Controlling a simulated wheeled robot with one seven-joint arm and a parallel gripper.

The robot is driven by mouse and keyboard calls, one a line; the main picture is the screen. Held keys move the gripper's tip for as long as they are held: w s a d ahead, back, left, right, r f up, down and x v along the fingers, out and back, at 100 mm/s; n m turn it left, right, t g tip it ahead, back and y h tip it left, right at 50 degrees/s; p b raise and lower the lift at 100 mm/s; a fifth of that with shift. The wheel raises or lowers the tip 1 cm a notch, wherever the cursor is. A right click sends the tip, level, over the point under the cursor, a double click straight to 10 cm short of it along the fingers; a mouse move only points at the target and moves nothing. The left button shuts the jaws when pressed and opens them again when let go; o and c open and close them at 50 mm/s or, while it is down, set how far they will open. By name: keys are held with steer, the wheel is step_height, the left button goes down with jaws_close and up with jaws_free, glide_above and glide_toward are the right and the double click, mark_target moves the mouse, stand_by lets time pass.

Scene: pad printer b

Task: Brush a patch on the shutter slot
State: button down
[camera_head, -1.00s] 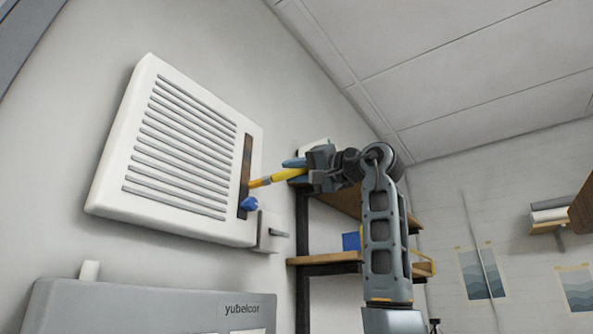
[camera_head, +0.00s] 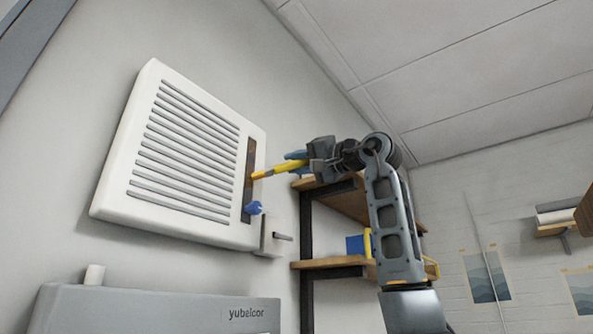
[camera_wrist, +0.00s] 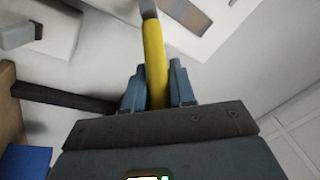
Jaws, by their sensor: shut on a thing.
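The white louvred shutter panel (camera_head: 120,205) is on the wall at the left. My gripper (camera_head: 306,160) is shut on a yellow brush (camera_head: 285,169), to the right of the panel. The brush points left, its tip over the slot's middle; I cannot tell whether it touches. In the wrist view, the yellow handle (camera_wrist: 154,62) stands between my blue fingers (camera_wrist: 156,88).
A grey machine (camera_head: 150,312) is below. Shelving (camera_head: 330,264) with a blue item (camera_head: 355,244) stands behind my arm.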

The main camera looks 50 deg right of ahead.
step_height(320, 180, up, 10)
steer(key=shift+r, duration=0.25)
stand_by(1.3)
step_height(320, 180, down, 14)
steer(key=b, duration=0.8)
stand_by(1.2)
steer(key=shift+r+b, duration=0.1)
steer(key=shift+b, duration=0.2)
steer(key=shift+r+b+v, duration=0.2)
steer(key=shift+v, duration=0.75)
steer(key=shift+r+b+v, duration=0.25)
steer(key=shift+v, duration=0.7)
steer(key=shift+r+b+v, duration=0.2)
steer(key=shift+v, duration=0.8)
steer(key=shift+s, duration=0.3)
